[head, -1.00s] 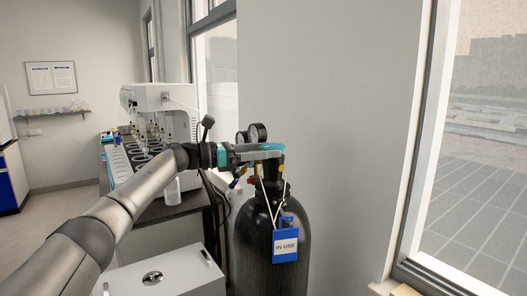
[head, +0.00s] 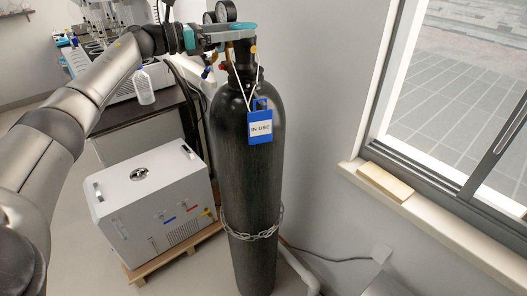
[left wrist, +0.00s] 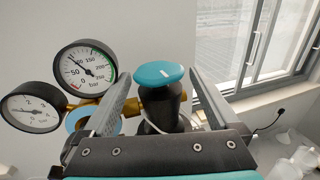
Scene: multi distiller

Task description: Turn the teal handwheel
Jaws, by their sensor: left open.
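The teal handwheel (left wrist: 160,73) is a round knob on top of the black gas cylinder (head: 246,170). In the left wrist view it lies between the fingers of my open left gripper (left wrist: 160,78), with a gap on both sides. In the head view my left arm reaches in from the left and the gripper (head: 232,36) is at the cylinder's top, where it partly hides the valve. My right gripper is not in view.
Two pressure gauges (left wrist: 87,66) stand left of the valve. A blue "IN USE" tag (head: 260,125) hangs on the cylinder, and a chain (head: 248,235) circles it. A white box unit (head: 150,200) stands on the left; a wall and window are on the right.

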